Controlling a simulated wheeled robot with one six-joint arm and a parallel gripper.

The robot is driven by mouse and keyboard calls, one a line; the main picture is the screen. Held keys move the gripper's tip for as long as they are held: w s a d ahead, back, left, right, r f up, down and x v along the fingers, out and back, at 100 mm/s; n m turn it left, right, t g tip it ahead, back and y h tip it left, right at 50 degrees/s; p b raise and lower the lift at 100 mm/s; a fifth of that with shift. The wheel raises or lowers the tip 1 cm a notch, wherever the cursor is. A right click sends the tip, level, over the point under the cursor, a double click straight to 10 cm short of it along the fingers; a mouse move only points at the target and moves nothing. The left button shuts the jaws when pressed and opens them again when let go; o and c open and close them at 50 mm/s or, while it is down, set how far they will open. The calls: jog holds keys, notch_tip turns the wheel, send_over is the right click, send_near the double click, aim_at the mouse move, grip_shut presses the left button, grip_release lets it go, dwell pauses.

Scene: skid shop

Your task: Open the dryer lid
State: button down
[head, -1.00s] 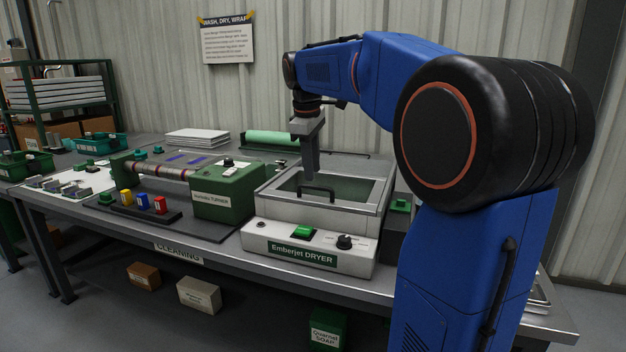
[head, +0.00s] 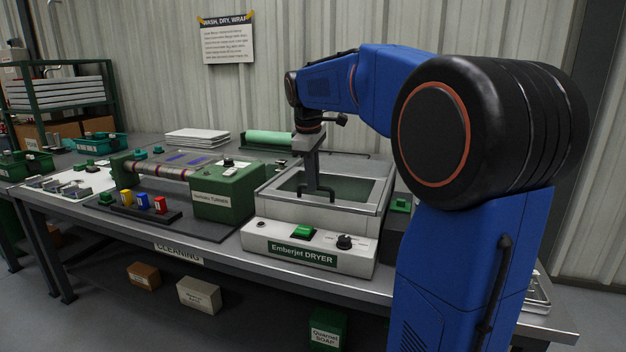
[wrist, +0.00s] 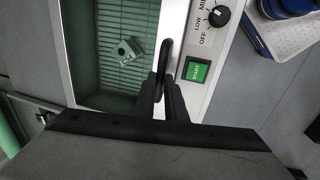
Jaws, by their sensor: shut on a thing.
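The Emberjet dryer (head: 308,252) stands on the workbench, a pale box with a green start button and a black dial on its front. Its lid (head: 365,203) lies flat and shut, with a greenish see-through window. The black lid handle (head: 327,192) is a bar near the lid's front edge. My gripper (head: 316,190) points down from above and is shut on the handle. In the wrist view the two dark fingers (wrist: 168,88) close around the handle (wrist: 163,55). Through the window a small pale green block (wrist: 124,51) shows on a wire grid.
The green turner unit (head: 228,188) stands close to the left of the dryer. A green roll (head: 268,139) lies behind. A small green piece (head: 400,205) sits to the right. The space above the lid is clear except for my arm.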

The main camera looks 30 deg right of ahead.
jog(key=shift+d, duration=0.1)
send_over(334, 176)
jog(key=shift+w+d, duration=0.1)
jog(key=shift+d, duration=0.1)
dwell(0.5)
jog(key=c, duration=1.8)
grip_release()
jog(key=shift+r, duration=0.1)
jog(key=a+r, duration=0.1)
jog(key=r, duration=0.4)
jog(key=s+r, duration=0.1)
jog(key=r, duration=0.5)
jog(key=s+a+r, duration=0.1)
jog(key=r, duration=0.5)
jog(key=shift+s+a, duration=0.1)
jog(key=shift+a, duration=0.25)
